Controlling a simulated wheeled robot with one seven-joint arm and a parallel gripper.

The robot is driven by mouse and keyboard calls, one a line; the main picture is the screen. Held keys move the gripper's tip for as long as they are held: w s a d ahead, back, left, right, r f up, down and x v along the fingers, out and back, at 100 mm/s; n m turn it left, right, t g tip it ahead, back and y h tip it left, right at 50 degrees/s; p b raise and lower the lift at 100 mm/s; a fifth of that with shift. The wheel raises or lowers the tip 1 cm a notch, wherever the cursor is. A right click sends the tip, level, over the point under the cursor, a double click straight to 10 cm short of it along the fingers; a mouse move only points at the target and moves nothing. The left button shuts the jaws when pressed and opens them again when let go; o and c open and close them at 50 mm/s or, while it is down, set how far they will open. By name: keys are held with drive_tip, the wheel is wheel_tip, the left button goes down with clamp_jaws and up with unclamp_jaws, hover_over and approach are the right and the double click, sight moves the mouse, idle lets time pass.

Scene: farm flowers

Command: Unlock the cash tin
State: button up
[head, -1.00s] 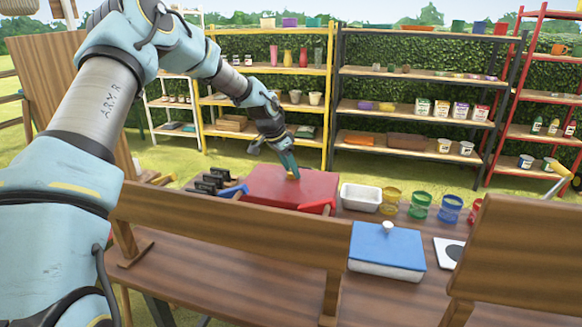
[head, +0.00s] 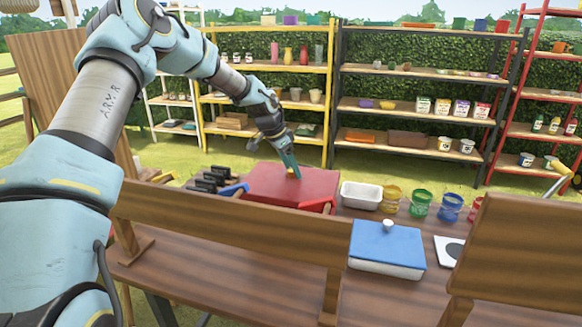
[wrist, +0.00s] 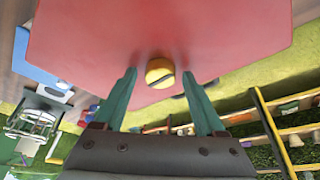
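The cash tin (head: 265,185) is a red box lying on the table, its lid closed. A round yellow knob with a dark slot sits on its red face; I see this knob (wrist: 159,72) in the wrist view, its slot tilted. My gripper (head: 292,174) points down at the tin. In the wrist view, the two green fingers of my gripper (wrist: 159,74) stand on either side of the knob, with a gap at each side, so it looks open. In the head view the fingers largely hide the knob.
A white tray (head: 361,196) and several coloured jars (head: 420,204) stand right of the tin. A blue-lidded box (head: 387,247) lies nearer. Black-handled items (head: 213,180) stand at the left. A wooden board (head: 230,225) crosses in front, and shelves (head: 405,106) stand behind.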

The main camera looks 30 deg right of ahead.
drive_tip(key=shift+o, duration=0.2)
drive_tip(key=shift+r, duration=0.15)
drive_tip(key=shift+w+a+r, duration=0.1)
drive_tip(key=shift+a+r, duration=0.05)
drive_tip(key=shift+r, duration=0.15)
drive_tip(key=b+v, duration=0.3)
drive_tip(key=v, duration=0.7)
drive_tip(key=shift+f, duration=0.1)
